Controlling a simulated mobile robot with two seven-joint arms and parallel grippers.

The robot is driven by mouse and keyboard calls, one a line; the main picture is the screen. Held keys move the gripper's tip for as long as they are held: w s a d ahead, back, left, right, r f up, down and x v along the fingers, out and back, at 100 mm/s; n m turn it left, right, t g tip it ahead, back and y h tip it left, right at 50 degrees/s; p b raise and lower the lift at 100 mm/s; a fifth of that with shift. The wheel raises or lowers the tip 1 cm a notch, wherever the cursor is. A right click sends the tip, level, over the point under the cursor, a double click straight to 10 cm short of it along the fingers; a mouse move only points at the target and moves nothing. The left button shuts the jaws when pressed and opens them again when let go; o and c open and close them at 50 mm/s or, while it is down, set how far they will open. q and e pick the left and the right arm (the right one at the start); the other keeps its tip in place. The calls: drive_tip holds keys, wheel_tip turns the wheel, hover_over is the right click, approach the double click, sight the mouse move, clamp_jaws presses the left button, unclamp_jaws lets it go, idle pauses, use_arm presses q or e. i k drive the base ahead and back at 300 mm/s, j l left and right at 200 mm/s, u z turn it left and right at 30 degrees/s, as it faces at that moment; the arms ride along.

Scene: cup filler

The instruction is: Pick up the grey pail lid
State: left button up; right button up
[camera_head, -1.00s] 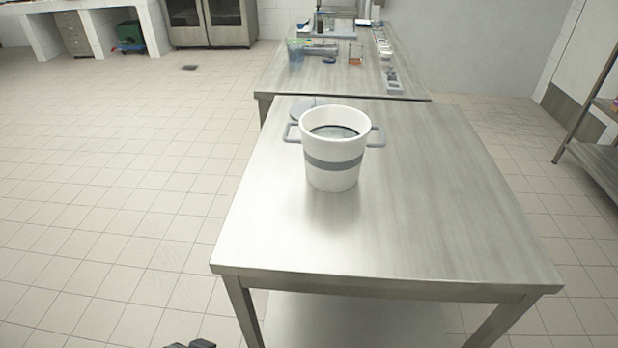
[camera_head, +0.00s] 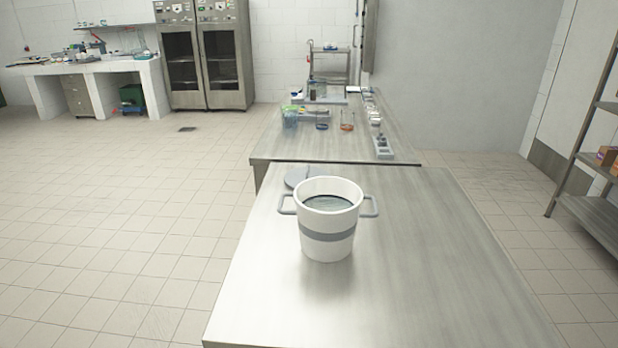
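The grey pail lid (camera_head: 297,177) lies flat on the steel table (camera_head: 420,260), behind and slightly left of the pail. The pail partly hides it. The white pail (camera_head: 327,253) stands upright and open, with a grey band and two grey side handles. Something dark with a greyish surface shows inside it. Neither of my grippers is in the head view.
A metal shelf (camera_head: 590,212) stands at the right. The front table is bare around the pail. Open tiled floor lies left.

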sight(295, 176)
drive_tip(key=u, duration=3.1)
drive_tip(key=i+j+z, duration=0.1)
drive_tip(key=i, duration=0.45)
drive_tip(key=i+j+z, duration=0.1)
drive_tip(key=i+j, duration=0.15)
drive_tip(key=i, duration=0.3)
drive_tip(key=i+l+z, duration=0.15)
drive_tip(key=i+z, duration=0.55)
drive_tip(key=z, duration=0.25)
drive_tip(key=i+z, duration=0.45)
drive_tip(key=i+l+z, duration=0.15)
drive_tip(key=i+z, duration=0.25)
drive_tip(key=i+l+z, duration=0.1)
drive_tip(key=i+z, duration=0.65)
drive_tip(key=i+j+u, duration=0.1)
drive_tip(key=i+u, duration=0.25)
drive_tip(key=i, duration=0.35)
drive_tip(key=i+l+u, duration=0.15)
drive_tip(key=i+u, duration=0.25)
drive_tip(key=i, duration=0.35)
drive_tip(key=i+z, duration=0.1)
drive_tip(key=z, duration=0.35)
drive_tip(key=i+z, duration=0.15)
drive_tip(key=z, duration=0.3)
drive_tip(key=i+j+z, duration=0.1)
drive_tip(key=z, duration=0.3)
